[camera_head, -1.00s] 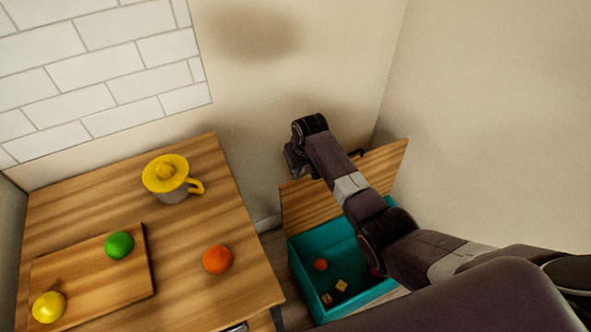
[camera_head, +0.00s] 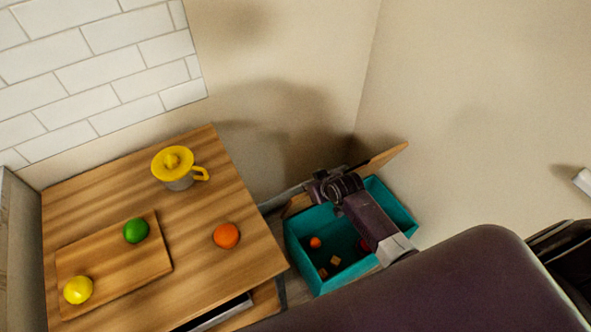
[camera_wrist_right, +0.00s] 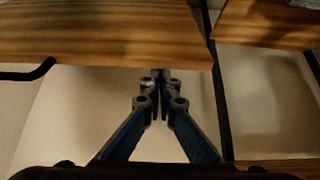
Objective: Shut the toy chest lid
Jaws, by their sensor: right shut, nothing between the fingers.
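The teal toy chest (camera_head: 396,203) stands on the floor right of the wooden table. Its wooden lid (camera_head: 386,158) is raised along the back and shows almost edge-on in the head view; my right arm hides its middle. In the right wrist view, a wooden panel (camera_wrist_right: 100,35) with a black handle (camera_wrist_right: 30,73), apparently the lid, spans the upper left. My right gripper (camera_wrist_right: 160,78) is shut and empty, its tips near that panel's lower edge; I cannot tell if they touch. My left gripper is not in view.
The chest holds an orange ball (camera_head: 315,243) and small blocks (camera_head: 335,261). The table (camera_head: 220,180) close on the left carries a yellow-topped juicer (camera_head: 174,164), a cutting board (camera_head: 110,262) and fruit. Walls stand behind and right of the chest.

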